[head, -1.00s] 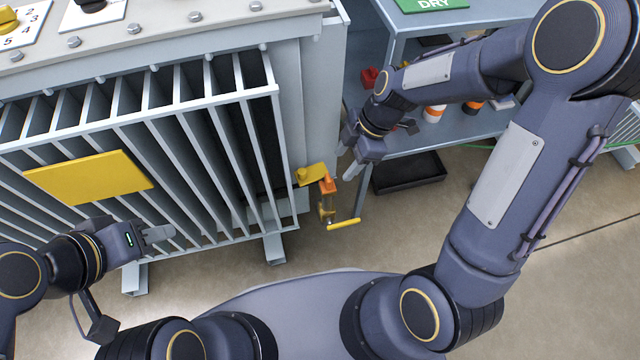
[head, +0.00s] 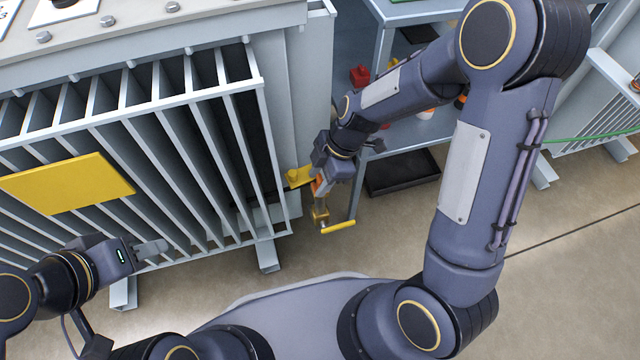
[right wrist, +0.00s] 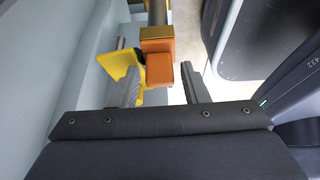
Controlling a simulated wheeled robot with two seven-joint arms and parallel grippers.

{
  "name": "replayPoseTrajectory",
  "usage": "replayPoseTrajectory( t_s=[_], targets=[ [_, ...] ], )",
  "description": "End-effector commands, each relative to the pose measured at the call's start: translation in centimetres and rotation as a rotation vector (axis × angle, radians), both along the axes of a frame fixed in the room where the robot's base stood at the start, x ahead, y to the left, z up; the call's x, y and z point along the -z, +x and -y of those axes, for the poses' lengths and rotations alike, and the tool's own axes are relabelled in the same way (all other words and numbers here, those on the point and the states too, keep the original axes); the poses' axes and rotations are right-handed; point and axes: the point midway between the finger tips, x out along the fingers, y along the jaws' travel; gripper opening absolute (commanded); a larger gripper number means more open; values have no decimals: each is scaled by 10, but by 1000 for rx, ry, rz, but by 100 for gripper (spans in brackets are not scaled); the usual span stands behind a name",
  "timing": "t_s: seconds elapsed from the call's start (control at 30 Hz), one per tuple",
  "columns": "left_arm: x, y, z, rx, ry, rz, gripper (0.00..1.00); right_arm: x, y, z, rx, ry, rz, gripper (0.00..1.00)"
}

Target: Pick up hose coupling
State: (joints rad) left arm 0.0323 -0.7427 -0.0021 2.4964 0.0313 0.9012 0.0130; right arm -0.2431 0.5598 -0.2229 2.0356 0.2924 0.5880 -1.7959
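The hose coupling, as I take it, is an orange and brass piece (head: 320,215) with a yellow bar handle (head: 338,227). It hangs by a yellow bracket (head: 299,176) at the right side of the grey finned unit. In the right wrist view its orange block (right wrist: 160,68) lies between the finger lines, nearer the left finger. My right gripper (head: 323,187) is open around or just short of it; contact cannot be told. It also shows in the right wrist view (right wrist: 162,90). My left gripper (head: 152,249) is before the fins, away from the coupling; its finger gap is unclear.
The finned unit (head: 252,84) fills the left, with a yellow plate (head: 68,184) on it. A blue-grey shelf (head: 400,136) with a red item (head: 360,75) stands behind my right arm. A black tray (head: 402,172) lies on the floor. Floor right of the handle is clear.

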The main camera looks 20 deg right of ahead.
Motion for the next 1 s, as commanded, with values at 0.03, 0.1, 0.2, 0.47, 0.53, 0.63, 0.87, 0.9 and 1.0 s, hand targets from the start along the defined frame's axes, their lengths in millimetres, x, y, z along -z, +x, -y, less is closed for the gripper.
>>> replayPoseTrajectory(
  t_s=[0.03,0.1,0.2,0.47,0.53,0.63,0.87,0.9,1.0],
  targets=[
    [0,0,0,0,0,0,36,0,0,0,0,0,0,34],
    [0,0,0,0,0,0,36,0,0,0,0,0,0,25],
    [0,0,0,0,0,0,36,0,0,0,0,0,0,12],
    [0,0,0,0,0,0,36,0,0,0,0,0,0,0],
    [-1,0,0,0,0,0,36,-1,0,0,0,0,1,0],
    [-4,0,0,0,0,0,36,-6,0,0,0,0,1,0],
    [-25,0,0,0,0,0,36,-39,1,0,0,2,3,0],
    [-27,0,0,0,0,0,36,-45,-6,-3,-2,2,3,0],
    [-38,0,0,0,0,0,36,-67,-23,-10,-3,2,3,0]
  ],
)
